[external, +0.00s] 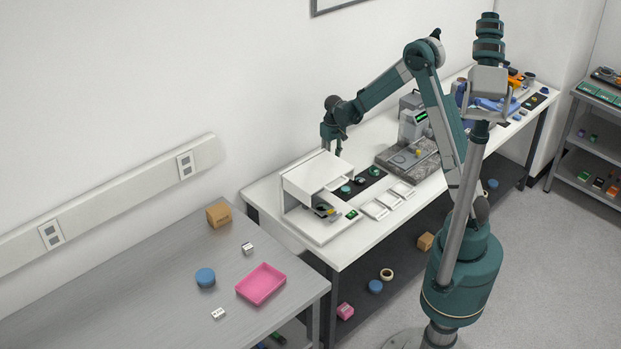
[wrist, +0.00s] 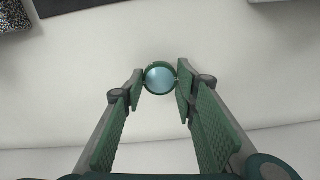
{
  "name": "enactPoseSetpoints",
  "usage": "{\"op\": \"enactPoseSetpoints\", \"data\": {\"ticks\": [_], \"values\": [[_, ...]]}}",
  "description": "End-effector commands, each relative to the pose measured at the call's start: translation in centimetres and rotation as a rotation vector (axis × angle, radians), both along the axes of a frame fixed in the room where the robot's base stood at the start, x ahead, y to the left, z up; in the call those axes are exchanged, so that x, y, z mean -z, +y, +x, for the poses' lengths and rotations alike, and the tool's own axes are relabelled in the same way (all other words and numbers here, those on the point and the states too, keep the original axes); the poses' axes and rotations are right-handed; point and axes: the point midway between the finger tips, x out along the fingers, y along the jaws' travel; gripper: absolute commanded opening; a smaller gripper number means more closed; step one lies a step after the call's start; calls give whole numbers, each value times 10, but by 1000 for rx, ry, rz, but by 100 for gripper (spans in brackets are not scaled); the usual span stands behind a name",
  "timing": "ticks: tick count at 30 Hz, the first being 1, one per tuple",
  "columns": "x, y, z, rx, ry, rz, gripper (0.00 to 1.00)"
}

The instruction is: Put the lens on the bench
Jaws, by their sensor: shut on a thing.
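In the wrist view, my gripper (wrist: 160,80) is shut on a round lens with a pale blue face and a dark green rim (wrist: 160,78). The lens sits between the fingertips, over a plain white surface. In the external view, my gripper (external: 338,153) points down by the top of the white instrument (external: 312,180), over the white bench (external: 368,238); the held lens is too small to make out there. I cannot tell its exact height above the bench.
A dark mat (external: 375,175) with several small round pieces lies right of the white instrument. White trays (external: 388,200) lie in front of it. A grey machine with a green display (external: 413,120) stands farther back. A grey table (external: 150,285) holds a pink tray (external: 261,283).

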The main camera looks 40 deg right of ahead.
Motion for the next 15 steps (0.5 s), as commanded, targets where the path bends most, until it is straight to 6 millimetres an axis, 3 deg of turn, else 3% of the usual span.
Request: {"op": "enactPoseSetpoints", "data": {"ticks": [9, 15], "values": [[0, -1, 1, 0, 0, 0, 17], [0, -12, 11, 1, 0, 0, 17]]}}
